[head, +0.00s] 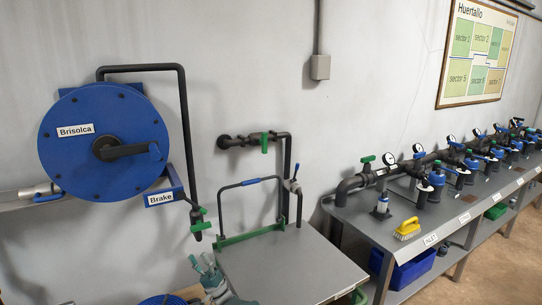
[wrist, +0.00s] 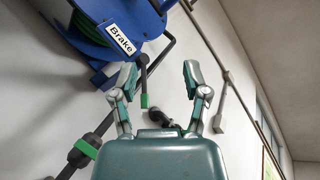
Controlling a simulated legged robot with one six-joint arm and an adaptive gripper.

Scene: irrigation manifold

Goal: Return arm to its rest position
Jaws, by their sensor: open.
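My gripper (head: 201,262) shows at the bottom of the head view, low in front of the grey bench and below the blue reel. In the wrist view, the two fingers of my gripper (wrist: 158,82) stand wide apart with nothing between them. Beyond them are the wall, part of the blue reel with its Brake label, and dark pipes with green handles. My gripper appears apart from these things. Most of my arm is out of view.
The blue Brisolca reel (head: 85,165) hangs on the left wall. A pipe with a green valve (head: 198,223) hangs beside it. The grey bench (head: 290,268) has a bare top in front of a green-based frame. The manifold table (head: 375,222) stands right, with a yellow brush (head: 407,229).

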